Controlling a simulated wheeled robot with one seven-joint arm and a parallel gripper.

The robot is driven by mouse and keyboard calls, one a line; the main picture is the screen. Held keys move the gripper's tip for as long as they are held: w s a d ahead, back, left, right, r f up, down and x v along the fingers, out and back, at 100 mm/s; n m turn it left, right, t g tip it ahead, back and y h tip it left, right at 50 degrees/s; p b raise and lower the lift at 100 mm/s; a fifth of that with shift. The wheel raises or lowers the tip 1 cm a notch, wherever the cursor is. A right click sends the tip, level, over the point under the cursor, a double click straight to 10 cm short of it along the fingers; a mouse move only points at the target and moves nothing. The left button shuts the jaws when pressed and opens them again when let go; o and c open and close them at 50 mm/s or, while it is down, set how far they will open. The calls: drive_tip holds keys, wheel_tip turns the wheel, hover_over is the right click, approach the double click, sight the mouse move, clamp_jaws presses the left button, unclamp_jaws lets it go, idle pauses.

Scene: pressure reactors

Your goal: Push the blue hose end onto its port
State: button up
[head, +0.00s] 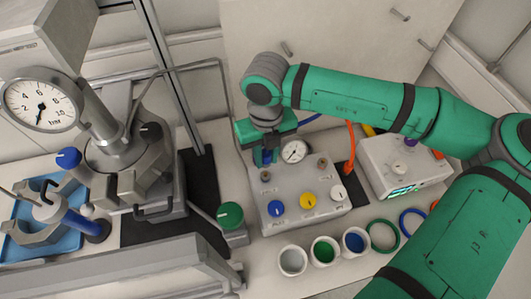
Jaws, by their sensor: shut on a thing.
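My gripper (266,154) points down over the back left of the grey gas box and is shut on the blue hose end. Little of the hose end shows between the fingers. The blue hose (310,122) runs off to the right behind my arm. The grey box (300,227) has a round gauge (294,151), a blue knob (277,208), a yellow knob (307,200) and a white knob (338,192). A brass fitting (265,176) sits just below the fingers. I cannot tell which port is blue's or whether the hose end touches it.
An orange hose (350,148) stands right of the box, before a white device (405,165) with a green display. Cups and coloured rings lie in front, including a green ring (382,237). A steel reactor (118,150) with a large pressure gauge (40,104) stands left.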

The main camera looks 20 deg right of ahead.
sight(266, 154)
drive_tip(key=shift+f, duration=2.65)
drive_tip(key=shift+f, duration=0.6)
idle(0.4)
drive_tip(key=o, duration=1.1)
wheel_tip(266, 154, up, 11)
drive_tip(key=shift+f, duration=0.1)
